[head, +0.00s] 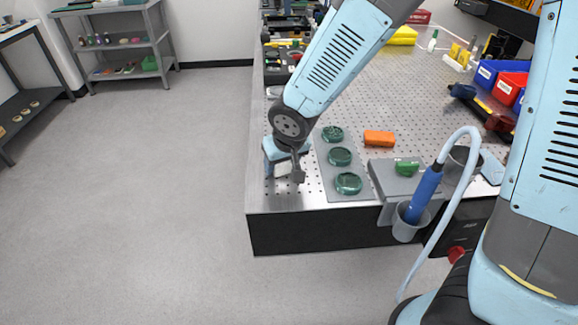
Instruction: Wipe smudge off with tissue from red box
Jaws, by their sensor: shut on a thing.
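My gripper (297,176) is low over the near left corner of the perforated table, left of a grey plate with green discs. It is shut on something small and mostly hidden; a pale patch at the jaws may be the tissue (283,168). A red box (418,17) stands at the far back of the table. The grey plate (352,191) carries three round green discs, a near one (348,183), a middle one (340,156) and a far one (332,133). I cannot make out a smudge on any of them.
An orange block (379,138) lies right of the discs. A green item (407,168) rests on a grey block, beside a cup (405,226) holding a blue-handled tool (422,195). Blue and red bins (507,86) stand right. The floor at left is clear.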

